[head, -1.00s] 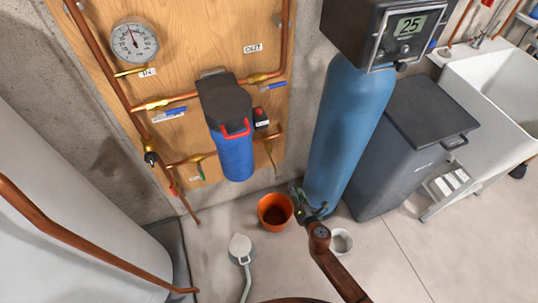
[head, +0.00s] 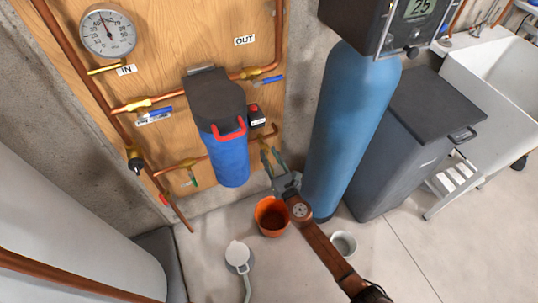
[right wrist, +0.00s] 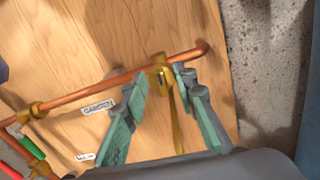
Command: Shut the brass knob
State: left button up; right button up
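A brass valve (right wrist: 159,76) sits on the lower copper pipe near its right-hand elbow, with a slim brass handle (right wrist: 178,122) hanging down from it. My right gripper (head: 271,162) is at this pipe in the head view, just right of the blue filter housing. In the right wrist view its two green-grey fingers are spread, one on each side of the brass valve and handle. I see no clear contact, and nothing is gripped. In the head view the gripper partly hides the valve. My left gripper is not in view.
The blue filter housing (head: 229,160) hangs close left of my right gripper; the blue tank (head: 352,130) stands close right. An orange bucket (head: 271,216) is below. Other pipe valves include a green-handled one (head: 193,177) and a blue-handled one (head: 160,113).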

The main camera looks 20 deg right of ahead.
jog(key=shift+w, duration=0.15)
jog(key=shift+c, duration=0.4)
grip_shut()
